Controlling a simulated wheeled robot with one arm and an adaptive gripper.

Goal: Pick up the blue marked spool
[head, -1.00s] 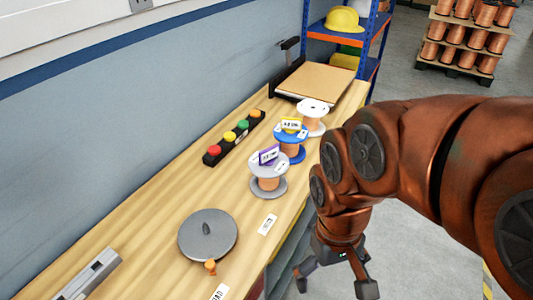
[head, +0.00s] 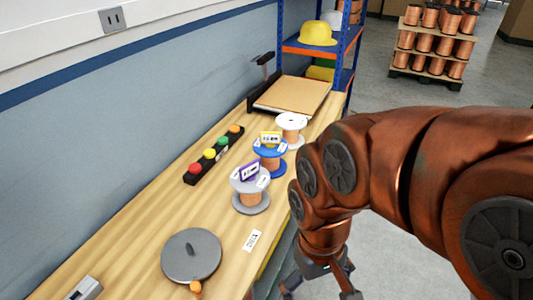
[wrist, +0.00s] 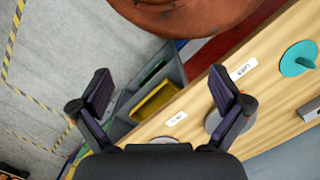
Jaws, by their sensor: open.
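The blue spool (head: 276,170) stands upright on the wooden bench between a grey spool and a white spool, with copper wire on its core and a yellow tag on top. In the head view my gripper (head: 318,290) hangs low off the bench's front edge, apart from the spools and partly cut off by the frame. In the wrist view my gripper (wrist: 160,95) has its two fingers wide apart with nothing between them. I cannot make out the blue spool in the wrist view.
The grey spool (head: 250,203) with a purple tag and the white spool (head: 291,142) flank it closely. A button strip (head: 215,154) lies behind them. A round grey disc (head: 191,256) lies nearer me. A cardboard-coloured board (head: 293,95) lies at the far end. Bins (wrist: 150,98) sit below the bench.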

